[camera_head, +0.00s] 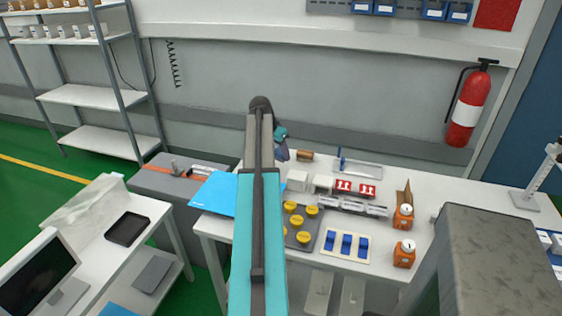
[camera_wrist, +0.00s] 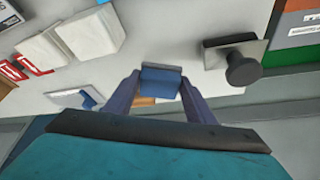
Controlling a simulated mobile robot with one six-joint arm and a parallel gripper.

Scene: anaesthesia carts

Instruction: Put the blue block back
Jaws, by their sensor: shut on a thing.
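My gripper (camera_wrist: 160,76) is shut on a blue block (camera_wrist: 160,82) with a grey edge, held between its two fingers in the wrist view. In the head view my gripper (camera_head: 281,153) is at the back of the white table, partly hidden behind my arm, and the block cannot be made out there. A white holder (camera_head: 325,252) with several upright blue pieces (camera_head: 346,244) stands near the table's front edge, right of my arm. Whether one of its places is empty cannot be told.
A dark tray with yellow knobs (camera_head: 303,238) stands left of the holder. White blocks (camera_head: 297,181), red-and-white pieces (camera_head: 367,191) and orange bottles (camera_head: 404,253) crowd the table. In the wrist view a dark knob on a plate (camera_wrist: 242,68) is right of the gripper.

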